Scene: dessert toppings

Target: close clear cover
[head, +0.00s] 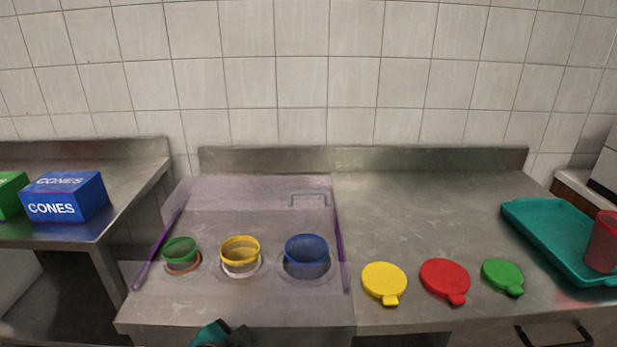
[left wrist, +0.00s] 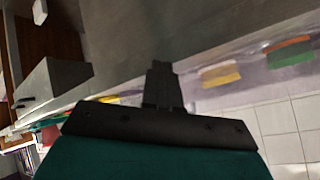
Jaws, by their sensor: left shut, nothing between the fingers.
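The clear cover (head: 250,192) is a see-through, faintly purple panel with purple side edges and a grey handle (head: 310,194) at its far right part. The handle lies toward the back wall, away from the front edge. Green (head: 180,248), yellow (head: 240,249) and blue (head: 306,247) topping cups sit in a row between the purple edges. My left gripper (head: 238,336) is at the bottom edge of the head view, in front of the counter, apart from the cover. In the left wrist view its fingers (left wrist: 162,78) are shut and empty. My right gripper is not in view.
Yellow (head: 384,280), red (head: 445,278) and green (head: 502,274) lids lie on the counter right of the cover. A teal tray (head: 545,232) with a red cup (head: 604,243) is at far right. A blue CONES box (head: 65,197) stands left. The counter behind the lids is clear.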

